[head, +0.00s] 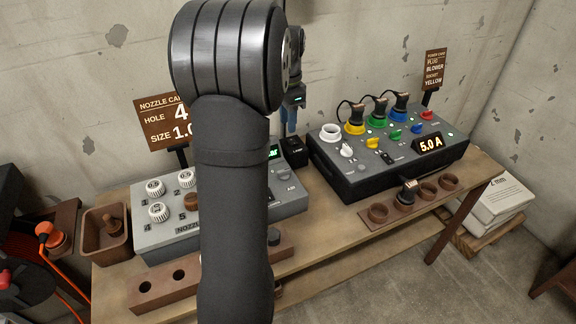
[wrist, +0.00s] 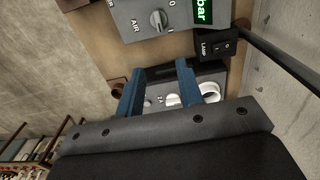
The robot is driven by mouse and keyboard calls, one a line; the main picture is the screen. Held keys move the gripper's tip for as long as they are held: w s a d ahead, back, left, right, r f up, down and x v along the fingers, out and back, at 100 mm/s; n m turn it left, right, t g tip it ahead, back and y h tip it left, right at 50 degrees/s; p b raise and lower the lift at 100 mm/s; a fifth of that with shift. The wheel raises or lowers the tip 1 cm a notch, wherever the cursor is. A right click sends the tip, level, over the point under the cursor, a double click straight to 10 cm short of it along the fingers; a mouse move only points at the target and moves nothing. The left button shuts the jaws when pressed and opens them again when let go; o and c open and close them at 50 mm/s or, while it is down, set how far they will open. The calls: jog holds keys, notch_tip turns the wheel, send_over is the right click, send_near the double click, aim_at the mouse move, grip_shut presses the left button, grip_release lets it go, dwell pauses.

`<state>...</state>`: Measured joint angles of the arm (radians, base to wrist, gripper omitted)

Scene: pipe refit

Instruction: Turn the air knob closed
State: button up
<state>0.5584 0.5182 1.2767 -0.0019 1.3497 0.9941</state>
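The air knob (wrist: 158,19) is a small grey knob on the grey panel (wrist: 128,14) at the top of the wrist view, beside the lettering AIR. I cannot tell surely which mark it points at. My gripper (wrist: 160,68) has two blue fingers, which stand apart with nothing between them. The fingertips lie below the knob in the picture and do not touch it. In the head view my gripper (head: 290,118) hangs above the back of the bench between the two consoles.
A black lamp switch box (wrist: 217,45) sits next to the panel. The power console (head: 390,165) with coloured plugs stands to the right. A wooden tray (head: 88,240) and a holed block (head: 150,292) are on the left. Free bench shows along the front (head: 325,222).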

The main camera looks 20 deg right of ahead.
aim_at(288, 169)
notch_tip(288, 169, down, 17)
jog(key=shift+f, duration=0.2)
dwell(0.3)
jog(key=shift+c, duration=0.2)
grip_shut()
